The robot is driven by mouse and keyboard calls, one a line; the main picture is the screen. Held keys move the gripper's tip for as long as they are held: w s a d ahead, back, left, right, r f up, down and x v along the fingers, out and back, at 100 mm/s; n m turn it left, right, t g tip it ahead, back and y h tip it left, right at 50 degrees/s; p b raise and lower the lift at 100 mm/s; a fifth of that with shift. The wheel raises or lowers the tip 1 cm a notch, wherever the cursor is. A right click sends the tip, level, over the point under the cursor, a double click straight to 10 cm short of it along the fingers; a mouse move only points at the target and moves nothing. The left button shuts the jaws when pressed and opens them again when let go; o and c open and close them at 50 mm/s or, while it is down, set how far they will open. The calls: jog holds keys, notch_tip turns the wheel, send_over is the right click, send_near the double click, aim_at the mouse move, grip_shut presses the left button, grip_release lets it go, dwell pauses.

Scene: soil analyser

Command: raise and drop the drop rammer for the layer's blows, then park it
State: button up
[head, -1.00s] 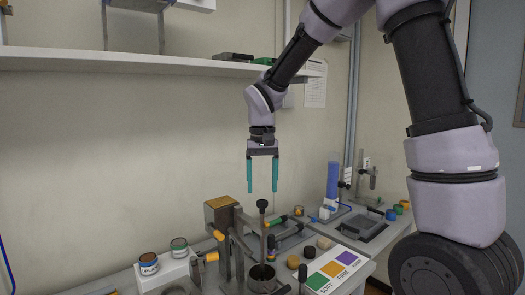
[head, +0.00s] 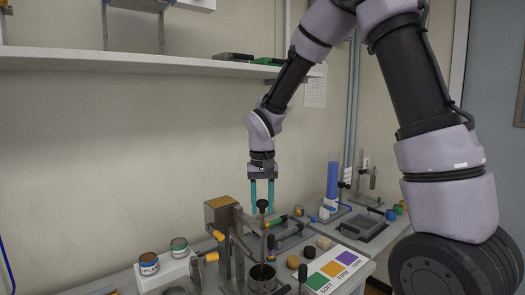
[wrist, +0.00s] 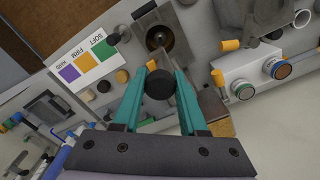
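The drop rammer (head: 263,205) stands upright, its dark round knob on top and its rod running down into the metal mould (head: 262,285). My gripper (head: 262,208) points straight down over it. Its teal fingers are shut on the knob, one on each side. In the wrist view, the black knob (wrist: 160,85) sits between the fingertips with no clear gap. The mould's round opening (wrist: 160,39) shows beyond the knob. The rammer's foot is hidden inside the mould.
A card with green, orange and purple squares (head: 334,268) lies right of the mould. Several orange-tipped handles stand close around it. A blue cylinder (head: 333,180) stands at the back right. A shelf (head: 130,64) runs above.

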grip_shut()
notch_tip(320, 180, up, 15)
dwell(0.9)
jog(key=o, duration=0.8)
grip_release()
jog(key=shift+f, duration=0.1)
